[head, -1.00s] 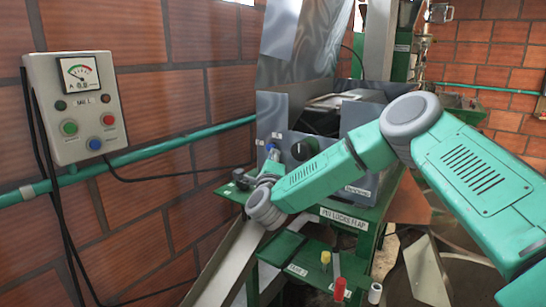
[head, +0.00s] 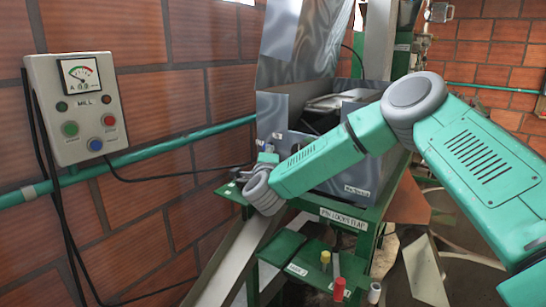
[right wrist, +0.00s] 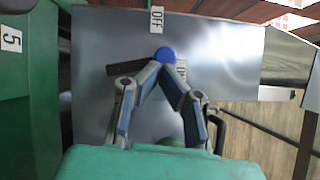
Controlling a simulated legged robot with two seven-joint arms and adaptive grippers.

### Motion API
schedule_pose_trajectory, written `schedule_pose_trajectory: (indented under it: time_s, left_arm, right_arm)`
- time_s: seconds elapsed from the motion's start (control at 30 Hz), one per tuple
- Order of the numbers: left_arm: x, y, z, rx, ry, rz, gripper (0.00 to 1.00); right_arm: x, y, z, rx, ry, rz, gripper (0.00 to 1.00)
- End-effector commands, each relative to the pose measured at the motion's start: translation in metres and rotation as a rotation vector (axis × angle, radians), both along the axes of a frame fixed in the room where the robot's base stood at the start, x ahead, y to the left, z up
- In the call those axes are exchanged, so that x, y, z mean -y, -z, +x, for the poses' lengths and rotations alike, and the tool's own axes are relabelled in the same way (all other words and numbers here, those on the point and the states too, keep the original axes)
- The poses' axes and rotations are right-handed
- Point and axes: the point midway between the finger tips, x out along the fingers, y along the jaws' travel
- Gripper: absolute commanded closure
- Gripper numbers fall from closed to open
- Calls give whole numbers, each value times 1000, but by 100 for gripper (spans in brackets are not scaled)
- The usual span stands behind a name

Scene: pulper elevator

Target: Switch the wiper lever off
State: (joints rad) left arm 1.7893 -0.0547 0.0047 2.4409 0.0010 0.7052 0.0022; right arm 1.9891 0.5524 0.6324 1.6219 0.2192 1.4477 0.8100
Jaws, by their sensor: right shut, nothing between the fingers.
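The wiper lever shows in the right wrist view as a round blue knob (right wrist: 165,54) in front of a grey metal panel (right wrist: 225,45). An OFF label (right wrist: 156,19) is above the knob, and another label (right wrist: 182,68) is partly hidden by my fingers. My right gripper (right wrist: 166,66) is shut and empty, its fingertips at the lower edge of the knob; I cannot tell whether they touch. In the head view my right gripper (head: 267,158) is against the panel's left part and hides the lever. My left gripper is not in view.
A dark bar (right wrist: 125,68) lies left of the knob on the panel. A control box (head: 76,108) with a gauge hangs on the brick wall at left. Below the arm are a green table edge (head: 345,217), a yellow knob (head: 325,257) and a red handle (head: 339,287).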

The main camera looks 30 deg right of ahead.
Motion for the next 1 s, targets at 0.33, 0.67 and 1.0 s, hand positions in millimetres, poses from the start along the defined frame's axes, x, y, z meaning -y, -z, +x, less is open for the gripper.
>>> schedule_pose_trajectory:
  time_s: [0.33, 0.67, 1.0]
  left_arm:
    - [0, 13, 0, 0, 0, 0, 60]
    - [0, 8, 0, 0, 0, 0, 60]
    - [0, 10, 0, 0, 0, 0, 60]
  right_arm:
    - [-6, -2, 16, -51, 0, -23, 100]
    - [-10, -1, 26, -271, 1, -115, 100]
    - [-11, 2, 31, -266, 2, -112, 100]
